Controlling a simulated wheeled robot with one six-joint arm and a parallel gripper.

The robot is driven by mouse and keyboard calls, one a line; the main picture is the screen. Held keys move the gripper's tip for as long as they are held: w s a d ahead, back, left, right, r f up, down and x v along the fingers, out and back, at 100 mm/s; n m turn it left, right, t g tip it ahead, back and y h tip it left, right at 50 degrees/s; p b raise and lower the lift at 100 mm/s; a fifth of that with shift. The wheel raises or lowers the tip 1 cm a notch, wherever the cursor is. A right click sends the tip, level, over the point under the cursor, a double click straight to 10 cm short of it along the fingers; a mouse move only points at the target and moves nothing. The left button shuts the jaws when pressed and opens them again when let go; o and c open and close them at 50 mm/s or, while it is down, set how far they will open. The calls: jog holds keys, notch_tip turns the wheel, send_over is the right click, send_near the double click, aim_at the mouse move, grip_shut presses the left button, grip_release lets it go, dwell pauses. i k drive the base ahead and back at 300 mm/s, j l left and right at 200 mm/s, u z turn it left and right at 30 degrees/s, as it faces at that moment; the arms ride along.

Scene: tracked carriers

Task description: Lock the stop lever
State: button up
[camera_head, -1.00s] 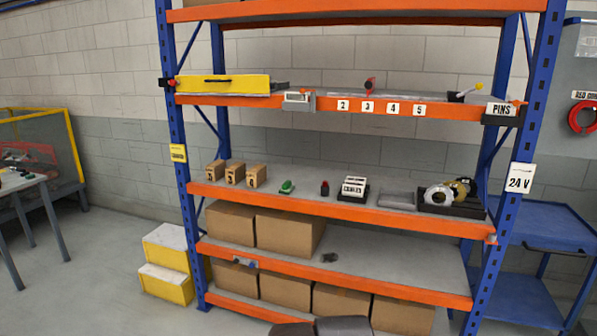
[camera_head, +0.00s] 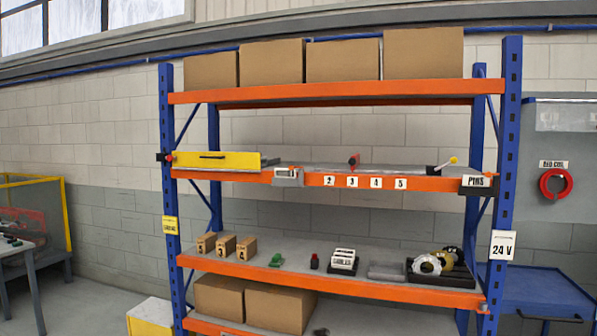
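Two lever-like parts stand on the upper orange-edged shelf (camera_head: 345,181). One is a small red upright piece (camera_head: 354,161) near the middle, above the numbered labels. The other is a pale handle with a yellow knob (camera_head: 447,165) on a dark base at the right, tilted up to the right. I cannot tell which of them is the stop lever, or whether either is locked. A small red part (camera_head: 169,158) sits on the left post beside a yellow panel with a black handle (camera_head: 215,162). My gripper is not in view.
A grey device (camera_head: 288,176) and a PINS box (camera_head: 477,184) hang at the upper shelf's front. The shelf below holds small numbered boxes (camera_head: 226,244), a green part (camera_head: 276,260) and a black tray (camera_head: 441,276). A blue cart (camera_head: 545,293) stands right; a yellow box (camera_head: 150,316) stands left.

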aim_at(454, 159)
jog(key=z, duration=1)
